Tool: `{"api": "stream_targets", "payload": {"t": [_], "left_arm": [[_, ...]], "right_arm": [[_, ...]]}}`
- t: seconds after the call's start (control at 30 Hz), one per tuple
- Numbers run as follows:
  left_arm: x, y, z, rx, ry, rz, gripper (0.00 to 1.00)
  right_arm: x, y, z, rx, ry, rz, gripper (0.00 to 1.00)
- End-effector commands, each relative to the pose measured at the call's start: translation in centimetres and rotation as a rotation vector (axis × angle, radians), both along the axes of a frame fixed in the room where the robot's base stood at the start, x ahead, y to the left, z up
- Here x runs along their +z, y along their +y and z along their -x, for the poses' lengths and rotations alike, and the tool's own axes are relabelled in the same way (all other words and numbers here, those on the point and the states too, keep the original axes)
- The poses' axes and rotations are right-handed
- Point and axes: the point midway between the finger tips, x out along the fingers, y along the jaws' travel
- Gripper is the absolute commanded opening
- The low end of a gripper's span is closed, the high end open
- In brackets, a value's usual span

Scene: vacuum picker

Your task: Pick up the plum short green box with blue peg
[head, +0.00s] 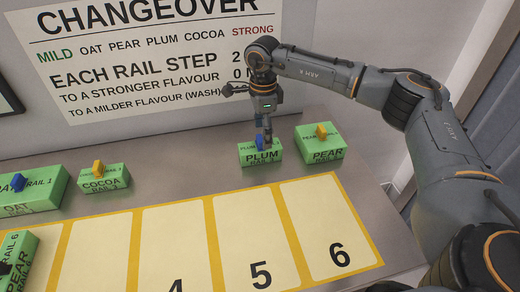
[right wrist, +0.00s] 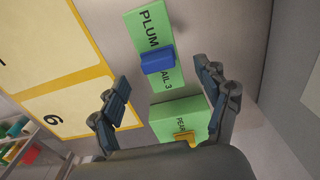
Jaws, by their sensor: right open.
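The plum short green box (head: 246,158) with a blue peg (head: 259,142) on top sits on the grey table, behind the card numbered 5. In the right wrist view the box (right wrist: 150,32) lies ahead, with its blue peg (right wrist: 158,62) between the lines of the two fingers. My right gripper (head: 267,138) is above the box, pointing down, and partly covers the peg in the head view. In the right wrist view its fingers (right wrist: 162,76) are spread wide apart, with nothing held. Whether the fingertips are level with the peg, I cannot tell. My left gripper is not in view.
A green pear box (head: 322,154) with a yellow peg stands close to the right. Green cocoa (head: 104,186) and oat (head: 28,207) boxes stand at the left, with another pear box below them. Yellow-framed numbered cards (head: 246,238) lie in front. A changeover sign (head: 150,60) hangs behind.

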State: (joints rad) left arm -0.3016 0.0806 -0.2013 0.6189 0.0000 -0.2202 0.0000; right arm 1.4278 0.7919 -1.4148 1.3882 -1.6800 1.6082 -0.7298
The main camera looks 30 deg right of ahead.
Motion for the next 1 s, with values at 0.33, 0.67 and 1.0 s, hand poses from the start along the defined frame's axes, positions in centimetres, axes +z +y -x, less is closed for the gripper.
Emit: {"api": "stream_targets", "payload": {"t": [0.33,0.67,1.0], "left_arm": [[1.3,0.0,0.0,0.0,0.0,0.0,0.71],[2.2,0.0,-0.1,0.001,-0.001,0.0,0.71],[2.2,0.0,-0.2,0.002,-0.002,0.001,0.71]], "right_arm": [[-3.0,0.5,-0.1,0.002,0.002,-0.001,0.75],[-6.7,0.7,-0.2,0.001,-0.001,-0.001,0.75],[-6.7,0.7,-0.2,0.001,-0.001,-0.002,0.45]]}}
